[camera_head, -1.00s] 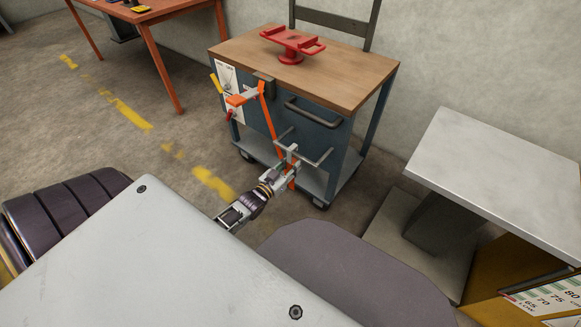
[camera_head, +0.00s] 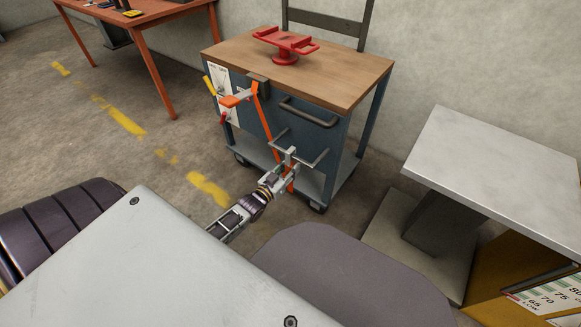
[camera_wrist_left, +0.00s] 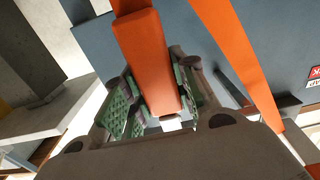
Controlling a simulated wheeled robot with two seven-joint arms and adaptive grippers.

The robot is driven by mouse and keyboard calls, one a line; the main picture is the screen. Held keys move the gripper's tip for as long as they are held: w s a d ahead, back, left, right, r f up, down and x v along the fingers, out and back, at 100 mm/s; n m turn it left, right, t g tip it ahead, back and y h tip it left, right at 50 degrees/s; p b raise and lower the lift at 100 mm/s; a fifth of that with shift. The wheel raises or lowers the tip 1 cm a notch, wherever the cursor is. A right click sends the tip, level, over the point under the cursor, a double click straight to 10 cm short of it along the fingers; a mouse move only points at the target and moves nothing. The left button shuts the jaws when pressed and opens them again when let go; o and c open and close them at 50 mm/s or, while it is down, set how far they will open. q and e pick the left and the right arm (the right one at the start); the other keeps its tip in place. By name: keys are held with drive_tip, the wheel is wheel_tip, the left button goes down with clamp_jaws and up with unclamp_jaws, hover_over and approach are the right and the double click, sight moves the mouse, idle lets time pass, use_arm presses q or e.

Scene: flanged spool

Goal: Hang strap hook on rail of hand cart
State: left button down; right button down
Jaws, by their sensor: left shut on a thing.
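The hand cart (camera_head: 230,125) is blue-grey with a wooden top and stands ahead. An orange strap (camera_head: 263,112) runs from a dark bracket at the cart's top edge down its front to my left gripper (camera_head: 285,178). A thin grey rail (camera_head: 318,160) sticks out from the cart's lower front, just above the gripper. In the left wrist view, the left gripper (camera_wrist_left: 150,105) is shut on an orange strap piece (camera_wrist_left: 148,55) between its green pads. A second orange strap length (camera_wrist_left: 240,55) passes beside it. The strap's hook is not clear. My right gripper is out of view.
A red stand (camera_head: 286,42) is on the cart top. A grey drawer handle (camera_head: 308,112) sits above the rail. An orange lever piece (camera_head: 232,99) juts from the cart's left front. A pale bench (camera_head: 500,165) stands at right, an orange-legged table (camera_head: 150,60) at back left.

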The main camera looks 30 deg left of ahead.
use_arm(q)
drive_tip(key=shift+f, duration=0.25)
drive_tip(key=c, duration=1.1)
unclamp_jaws()
drive_tip(key=shift+o, duration=0.2)
drive_tip(key=shift+s, duration=0.15)
drive_tip(key=s, duration=1.1)
drive_tip(key=shift+s+a, duration=0.3)
drive_tip(key=shift+a, duration=0.15)
